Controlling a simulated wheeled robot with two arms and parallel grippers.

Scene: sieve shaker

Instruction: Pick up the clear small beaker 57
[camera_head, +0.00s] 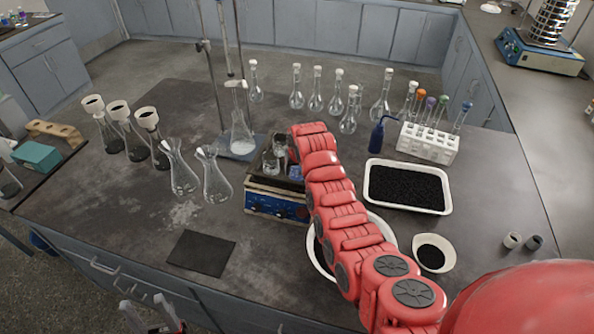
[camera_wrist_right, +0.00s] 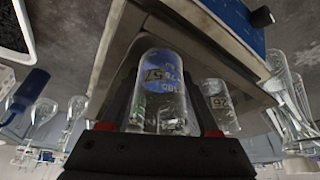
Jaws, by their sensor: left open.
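The clear small beaker 57 (camera_wrist_right: 160,85), with blue markings, fills the middle of the right wrist view. My right gripper (camera_wrist_right: 158,108) has its red and dark fingers on either side of it; whether they press on the glass is unclear. In the head view my right arm hides most of that gripper, over the blue hotplate (camera_head: 262,205). My left gripper (camera_head: 150,317) is open and empty at the bottom edge.
A stand with a flask (camera_head: 241,135) is just behind the hotplate. Two empty flasks (camera_head: 214,180) are to its left. A white bowl (camera_head: 315,255) lies under my right arm. A black-filled tray (camera_head: 405,188), a blue bottle (camera_head: 376,138) and a tube rack (camera_head: 428,144) are right.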

